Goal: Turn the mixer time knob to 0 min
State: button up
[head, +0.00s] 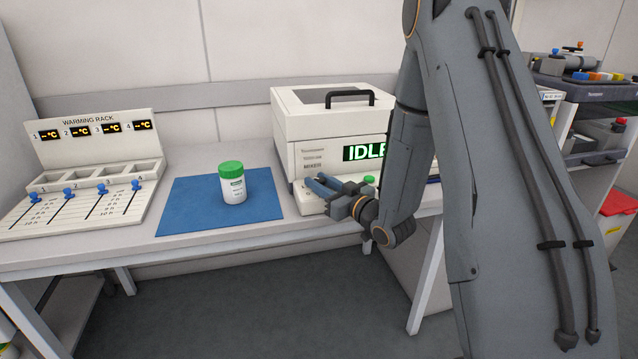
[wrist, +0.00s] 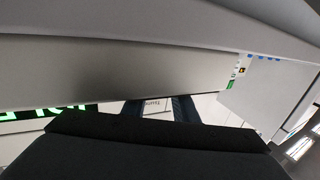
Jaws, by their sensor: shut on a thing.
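The mixer (head: 335,120) is a cream box with a black handle on its lid, and its green display (head: 365,152) reads IDLE, partly hidden by my arm. My gripper (head: 318,186) is at the mixer's lower front panel, left of a green button (head: 369,180). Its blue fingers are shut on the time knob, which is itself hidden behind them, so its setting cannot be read. In the wrist view the gripper's two blue fingers (wrist: 160,108) reach to the panel, with a small printed label between them.
A white jar with a green lid (head: 232,183) stands on a blue mat (head: 190,205) left of the mixer. A warming rack (head: 95,150) with blue sliders is at the far left. Shelves with bins (head: 590,95) stand at the right.

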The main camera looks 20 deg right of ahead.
jog(key=shift+w+r, duration=0.1)
dwell(0.3)
jog(key=o, duration=1.1)
jog(key=shift+c, duration=0.2)
jog(key=shift+v, duration=3.95)
